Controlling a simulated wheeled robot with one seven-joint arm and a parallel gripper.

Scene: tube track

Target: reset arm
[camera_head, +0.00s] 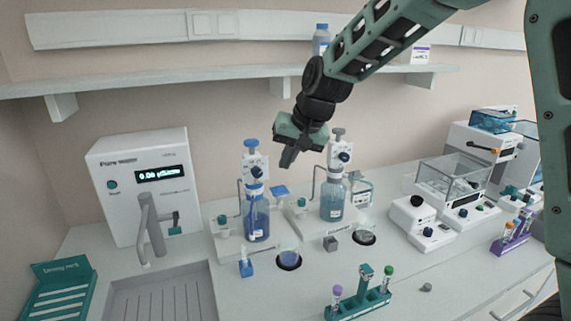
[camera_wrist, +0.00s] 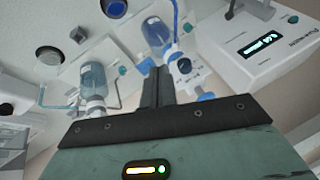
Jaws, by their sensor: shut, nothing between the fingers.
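My gripper (camera_head: 289,157) is shut and empty. It hangs in the air in front of the wall, above and between the two dispenser bottles. In the wrist view its closed fingers (camera_wrist: 157,85) point out over the bench. The left dispenser bottle (camera_head: 256,218) holds blue liquid, and the right dispenser bottle (camera_head: 332,200) holds paler liquid. Both stand upright on light trays, apart from my gripper.
A white water machine (camera_head: 144,180) stands at the left by a sink (camera_head: 160,296). A teal tube rack (camera_head: 358,302) is at the front. A balance (camera_head: 455,180) and a purple rack (camera_head: 512,240) are at the right. A shelf (camera_head: 180,80) runs along the wall behind my arm.

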